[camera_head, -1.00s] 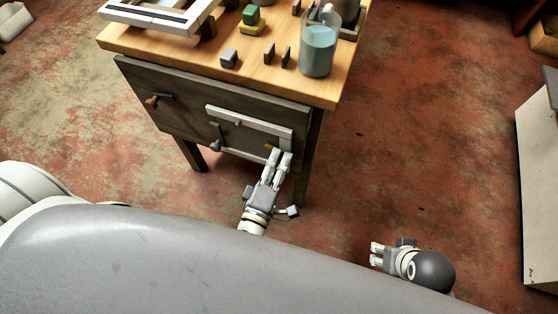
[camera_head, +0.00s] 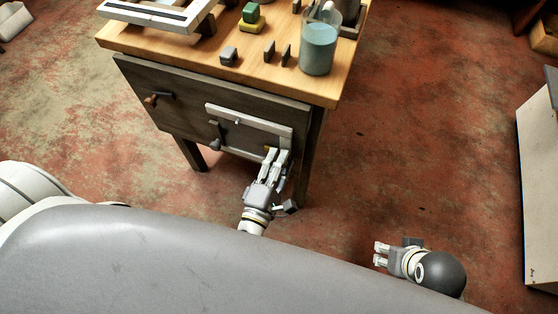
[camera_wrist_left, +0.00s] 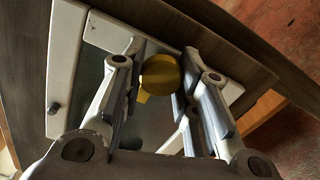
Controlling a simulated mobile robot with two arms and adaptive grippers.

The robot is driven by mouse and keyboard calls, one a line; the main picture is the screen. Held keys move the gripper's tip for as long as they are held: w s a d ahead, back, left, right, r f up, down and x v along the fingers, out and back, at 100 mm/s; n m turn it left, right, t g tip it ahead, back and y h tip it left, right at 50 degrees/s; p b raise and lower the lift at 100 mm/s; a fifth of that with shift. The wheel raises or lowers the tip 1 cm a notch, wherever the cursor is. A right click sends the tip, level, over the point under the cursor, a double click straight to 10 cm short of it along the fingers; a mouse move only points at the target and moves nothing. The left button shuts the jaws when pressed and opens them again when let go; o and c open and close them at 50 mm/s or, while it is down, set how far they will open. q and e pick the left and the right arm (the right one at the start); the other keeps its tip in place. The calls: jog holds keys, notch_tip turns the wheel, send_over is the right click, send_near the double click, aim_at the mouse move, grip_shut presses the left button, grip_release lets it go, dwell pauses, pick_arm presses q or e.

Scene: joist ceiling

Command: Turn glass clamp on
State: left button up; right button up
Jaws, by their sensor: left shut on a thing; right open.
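A pale rectangular frame (camera_head: 268,121) holding a glass pane is fixed on the dark wooden front of the workbench. In the left wrist view, a round yellow knob (camera_wrist_left: 160,74) with a small tab sits at the frame, between my left gripper's (camera_wrist_left: 158,80) fingers, which are shut on it. In the head view my left gripper (camera_head: 276,158) reaches the frame's lower right part and mostly hides the knob. My right gripper (camera_head: 379,254) is open and empty over the floor at right, away from the bench.
The bench top (camera_head: 180,48) bears a glass beaker of bluish liquid (camera_head: 319,45), green and yellow blocks (camera_head: 251,18) and small grey pieces. A brown-tipped handle (camera_head: 152,100) and a dark knob (camera_head: 215,143) stick out of the front.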

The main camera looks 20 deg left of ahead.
pick_arm(q)
jog(key=o, duration=1)
jog(key=s, duration=1.2)
jog(key=shift+a, duration=0.2)
